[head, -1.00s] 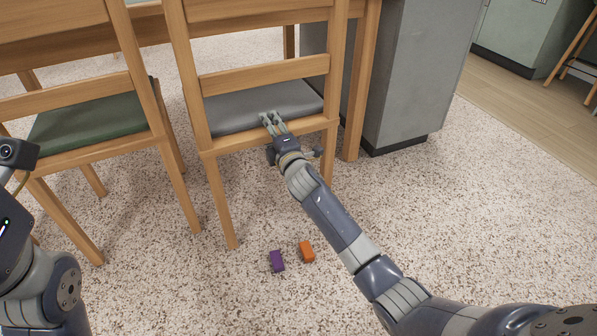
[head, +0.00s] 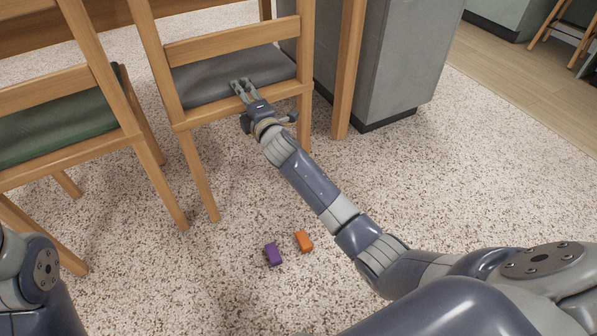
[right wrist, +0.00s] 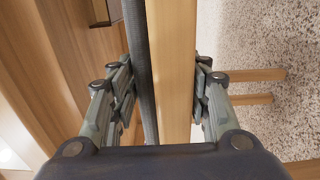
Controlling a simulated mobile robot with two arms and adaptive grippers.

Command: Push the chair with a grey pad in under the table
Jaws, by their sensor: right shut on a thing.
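The wooden chair with a grey pad (head: 205,82) stands at the upper middle of the head view, its back towards me. The top of its back is cut off. The wooden table (head: 347,70) is beyond it, and one table leg shows just right of the chair. My right gripper (head: 242,88) is shut on the rear edge of the seat. In the right wrist view its fingers (right wrist: 165,95) lie on either side of the wooden seat rail (right wrist: 172,70) and the grey pad's edge. Only a link of my left arm shows; its gripper is out of view.
A chair with a green pad (head: 60,128) stands close on the left. A grey cabinet block (head: 390,60) stands right of the table leg. A purple block (head: 272,254) and an orange block (head: 304,241) lie on the speckled carpet. The carpet at right is clear.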

